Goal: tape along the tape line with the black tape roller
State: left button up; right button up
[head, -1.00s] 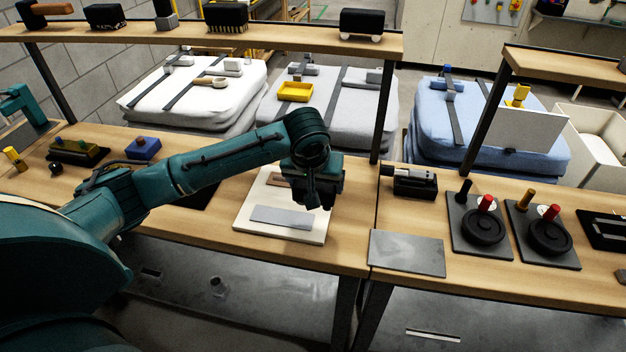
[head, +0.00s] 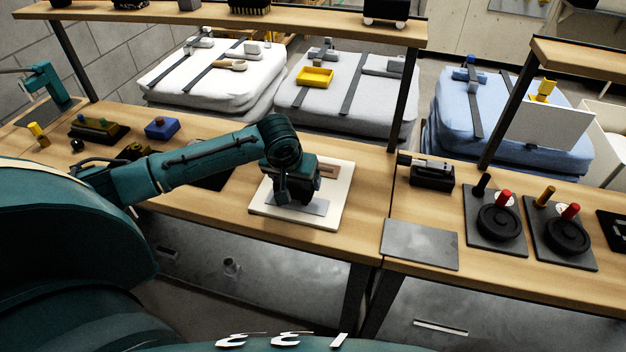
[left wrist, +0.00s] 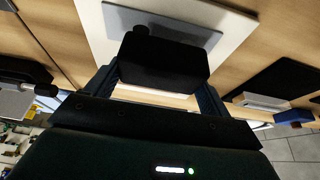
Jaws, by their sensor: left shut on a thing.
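In the left wrist view, my left gripper (left wrist: 165,85) is shut on a black block-shaped tool, which I take for the black tape roller (left wrist: 165,62). In the head view, my left gripper (head: 290,190) points down over a cream board (head: 336,197), and the roller is mostly hidden by its dark shape. A flat grey plate (head: 316,207) lies on the board, partly covered by the gripper; it also shows in the left wrist view (left wrist: 183,30). I cannot make out a tape line, nor whether the roller touches the plate. My right gripper is not in view.
A brown strip (head: 328,171) lies at the board's back. Right of the board are bare wooden bench (head: 365,195), a grey sheet (head: 420,244), a black device (head: 426,172) and two dark bases with round discs (head: 500,222). A raised shelf (head: 300,23) crosses behind.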

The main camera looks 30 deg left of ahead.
pick_arm(q)
jog(key=a, duration=0.2)
jog(key=s+a, duration=0.1)
jog(key=a, duration=0.4)
jog(key=shift+s+a, duration=0.1)
jog(key=shift+s, duration=0.3)
dwell(0.3)
jog(key=shift+f, duration=0.3)
jog(key=shift+f, duration=0.45)
dwell(0.9)
jog(key=shift+w+d+f, duration=0.1)
jog(key=shift+w+d, duration=0.15)
jog(key=shift+d, duration=0.9)
jog(key=shift+w+d, duration=0.25)
jog(key=shift+d, duration=0.9)
jog(key=shift+w+d, duration=0.2)
jog(key=shift+d, duration=0.55)
jog(key=shift+w+d, duration=0.15)
jog(key=shift+d, duration=0.55)
jog(key=shift+w+d, duration=0.2)
jog(key=shift+d, duration=0.55)
